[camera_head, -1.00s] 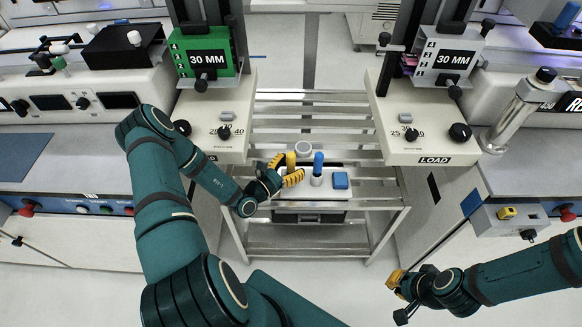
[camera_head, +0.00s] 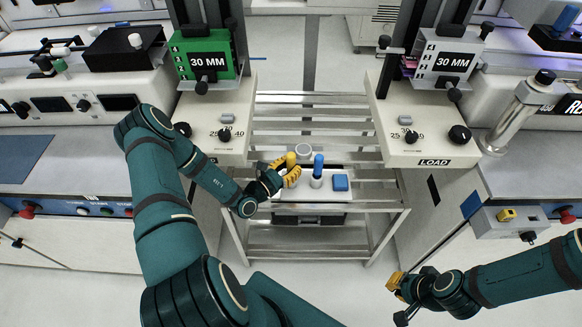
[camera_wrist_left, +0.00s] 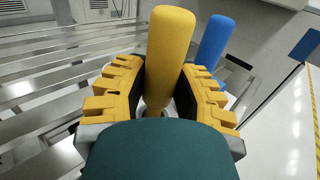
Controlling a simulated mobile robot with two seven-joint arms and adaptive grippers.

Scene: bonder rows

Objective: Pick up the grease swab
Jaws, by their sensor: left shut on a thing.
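A swab with a thick yellow handle (camera_head: 291,159) stands upright at the white tray (camera_head: 330,196) on the rack. I take it to be the grease swab, though no label shows. My left gripper (camera_head: 284,175) is shut around it. In the left wrist view the yellow handle (camera_wrist_left: 168,50) rises between the two yellow-padded fingers of the left gripper (camera_wrist_left: 162,92). The swab's lower end is hidden by the gripper. My right gripper (camera_head: 397,283) is at the lower right, away from the rack, and its jaw opening is unclear.
A blue-handled swab (camera_head: 318,166) stands in a white holder just right of the yellow one. A blue block (camera_head: 340,183) lies further right on the tray. A round white container (camera_head: 303,150) is behind. Machine units (camera_head: 430,140) flank the slatted metal rack (camera_head: 310,127).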

